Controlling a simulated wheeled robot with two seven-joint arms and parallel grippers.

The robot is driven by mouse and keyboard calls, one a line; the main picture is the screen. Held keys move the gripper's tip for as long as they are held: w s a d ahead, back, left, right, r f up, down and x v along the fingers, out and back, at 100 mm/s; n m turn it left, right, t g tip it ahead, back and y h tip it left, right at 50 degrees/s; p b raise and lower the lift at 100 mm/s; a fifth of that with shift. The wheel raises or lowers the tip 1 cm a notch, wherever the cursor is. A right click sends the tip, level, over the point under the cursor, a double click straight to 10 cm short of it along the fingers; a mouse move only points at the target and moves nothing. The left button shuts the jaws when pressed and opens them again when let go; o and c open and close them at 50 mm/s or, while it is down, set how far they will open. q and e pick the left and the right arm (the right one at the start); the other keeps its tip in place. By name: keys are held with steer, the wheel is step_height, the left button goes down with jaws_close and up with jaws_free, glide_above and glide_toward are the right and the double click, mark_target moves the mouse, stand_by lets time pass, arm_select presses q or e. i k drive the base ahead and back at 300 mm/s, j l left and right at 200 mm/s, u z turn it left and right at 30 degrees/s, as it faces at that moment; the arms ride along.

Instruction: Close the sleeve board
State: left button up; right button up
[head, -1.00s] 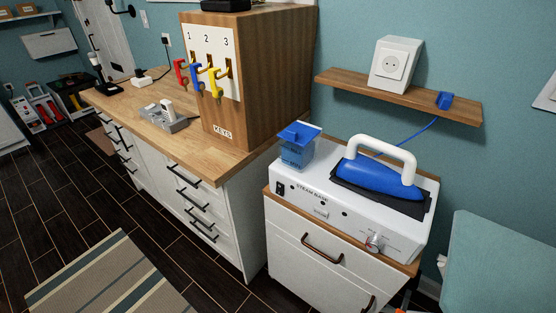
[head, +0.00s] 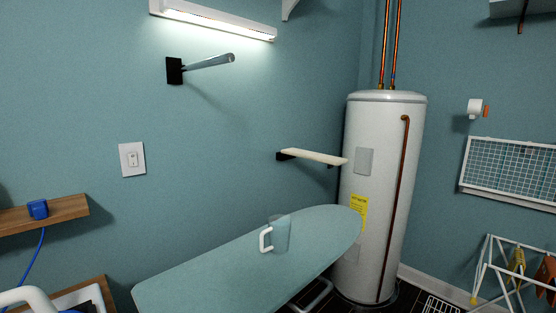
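A narrow cream board (head: 315,157), which looks like the sleeve board, sticks out from the teal wall on a dark bracket (head: 284,155). It stands out roughly level above the far part of the ironing board, and its free end reaches the left edge of the white tank in the picture. I cannot tell whether it touches the tank. Neither of my grippers is in view.
A teal ironing board (head: 205,277) stands below, with a clear jug with a white handle (head: 278,236) on it. A white tank (head: 375,225) stands behind. A rod on a black plate (head: 208,62) juts from the wall. A drying rack (head: 513,270) is at right.

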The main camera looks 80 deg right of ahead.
mark_target(331, 161)
steer(key=k+z, duration=0.1)
steer(key=z, duration=0.85)
steer(key=k+l+z, duration=0.1)
steer(key=z, duration=0.4)
steer(key=l+z, duration=0.2)
steer(key=z, duration=0.3)
steer(key=k, duration=0.05)
